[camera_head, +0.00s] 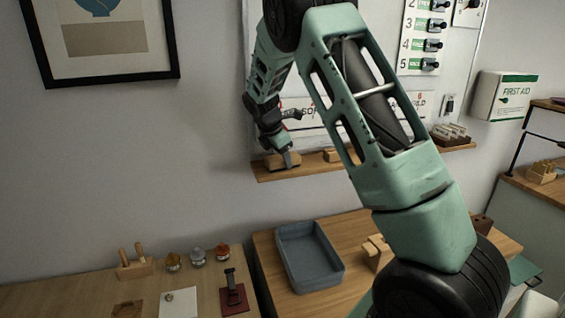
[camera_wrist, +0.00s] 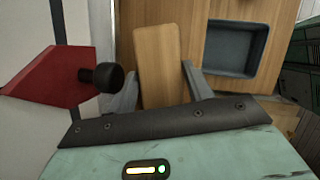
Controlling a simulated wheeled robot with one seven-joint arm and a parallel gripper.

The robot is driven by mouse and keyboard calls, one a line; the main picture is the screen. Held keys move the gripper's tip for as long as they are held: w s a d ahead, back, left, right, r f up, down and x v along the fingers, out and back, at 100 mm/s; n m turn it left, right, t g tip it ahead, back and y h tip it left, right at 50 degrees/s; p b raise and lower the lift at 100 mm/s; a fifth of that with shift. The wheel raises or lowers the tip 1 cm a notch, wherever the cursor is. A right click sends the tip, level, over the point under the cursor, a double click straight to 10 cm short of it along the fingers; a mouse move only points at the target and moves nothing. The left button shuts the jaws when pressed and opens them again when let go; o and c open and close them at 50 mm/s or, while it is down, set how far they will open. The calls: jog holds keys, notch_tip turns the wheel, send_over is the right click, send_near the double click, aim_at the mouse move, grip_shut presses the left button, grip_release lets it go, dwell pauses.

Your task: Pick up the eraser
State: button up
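A light wooden block (camera_head: 283,161), which looks like the eraser, rests on the wooden ledge (camera_head: 340,165) under the whiteboard, near its left end. My gripper (camera_head: 290,160) points down at this block in the head view. In the wrist view, the block (camera_wrist: 158,62) lies between my two grey fingers (camera_wrist: 160,72), one close along each side. I cannot tell whether the fingers press on it or leave a thin gap. The block's lower end is hidden behind the gripper body.
A red piece with a black knob (camera_wrist: 60,78) is close on the left in the wrist view. Below the ledge, a blue-grey tray (camera_head: 310,258) stands on a wooden table. More small blocks (camera_head: 450,133) sit at the ledge's right end. A first aid box (camera_head: 503,96) hangs at right.

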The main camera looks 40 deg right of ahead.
jog(key=shift+c, duration=1.4)
jog(key=shift+r+b, duration=0.45)
jog(key=shift+r, duration=0.15)
jog(key=c, duration=0.3)
notch_tip(320, 180, up, 2)
jog(key=shift+r+b, duration=0.25)
jog(key=shift+b, duration=0.4)
jog(key=shift+c, duration=0.3)
jog(key=s+a+b, duration=0.2)
jog(key=a+b, duration=0.4)
jog(key=a, duration=1.2)
jog(key=shift+s+r, duration=0.15)
jog(key=shift+s, duration=0.1)
jog(key=shift+d, duration=0.1)
